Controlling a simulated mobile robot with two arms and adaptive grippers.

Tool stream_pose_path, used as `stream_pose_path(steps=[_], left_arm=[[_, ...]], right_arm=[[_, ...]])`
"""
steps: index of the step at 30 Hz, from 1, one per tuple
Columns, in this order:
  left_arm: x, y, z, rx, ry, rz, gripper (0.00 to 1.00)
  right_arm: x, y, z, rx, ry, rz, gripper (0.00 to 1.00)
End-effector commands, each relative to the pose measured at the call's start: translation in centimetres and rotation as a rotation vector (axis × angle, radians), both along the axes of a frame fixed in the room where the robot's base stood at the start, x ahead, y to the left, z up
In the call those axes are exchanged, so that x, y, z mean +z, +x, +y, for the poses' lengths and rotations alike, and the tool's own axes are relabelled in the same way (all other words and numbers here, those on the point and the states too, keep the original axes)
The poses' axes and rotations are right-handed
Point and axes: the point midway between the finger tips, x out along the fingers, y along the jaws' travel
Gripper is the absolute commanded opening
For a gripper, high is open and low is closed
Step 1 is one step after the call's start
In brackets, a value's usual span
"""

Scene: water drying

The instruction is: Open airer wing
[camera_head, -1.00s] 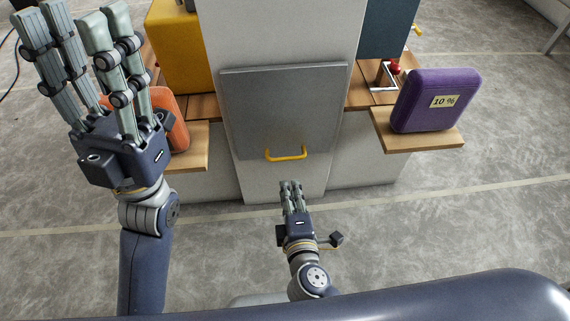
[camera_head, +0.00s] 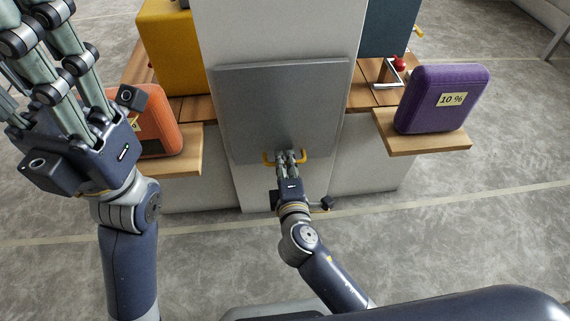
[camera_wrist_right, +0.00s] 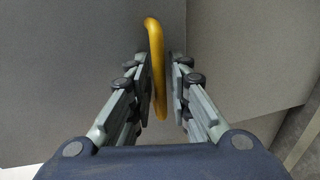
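The airer wing is a flat grey panel (camera_head: 280,100) on the front of the pale central column, and it looks shut against it. A yellow handle (camera_head: 302,157) is near its lower edge. My right gripper (camera_head: 289,156) is at this handle, its fingers hiding the handle's middle. In the right wrist view, the handle (camera_wrist_right: 156,60) runs between the two finger sides, with narrow gaps visible, so the gripper (camera_wrist_right: 161,75) is open around it. My left gripper (camera_head: 45,50) is raised at the left, fingers apart and empty, its tips cut off by the frame.
A purple case (camera_head: 443,98) marked 10 % stands on a wooden shelf (camera_head: 425,142) at the right. An orange case (camera_head: 160,125) is on the left shelf (camera_head: 186,160), partly behind my left gripper. A yellow box (camera_head: 170,45) stands behind. The grey floor in front is clear.

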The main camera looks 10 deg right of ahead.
Motion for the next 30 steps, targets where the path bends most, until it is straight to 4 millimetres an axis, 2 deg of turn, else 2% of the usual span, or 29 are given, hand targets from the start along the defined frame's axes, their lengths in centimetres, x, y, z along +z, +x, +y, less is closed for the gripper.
stream_pose_path(steps=[10, 11, 13, 26, 30], left_arm=[[0.2, 0.0, 0.0, 0.0, 0.002, -0.004, 0.4], [0.2, 0.0, 0.0, 0.0, 0.002, -0.004, 0.4], [0.2, 0.0, 0.0, 0.0, 0.001, -0.003, 0.4], [0.8, -0.2, 0.1, -0.001, -0.004, -0.011, 0.4], [-0.4, 0.7, 0.1, 0.0, -0.002, 0.052, 0.4]], right_arm=[[-0.1, 0.5, 0.0, 0.0, 0.0, 0.001, 0.18], [-0.1, 0.5, 0.0, 0.0, 0.0, 0.001, 0.16], [-0.1, 0.5, 0.0, 0.0, 0.0, 0.001, 0.0], [0.1, 0.1, 0.0, 0.001, 0.0, 0.012, 0.0], [0.4, -0.4, 0.0, 0.001, 0.0, 0.031, 0.0]])
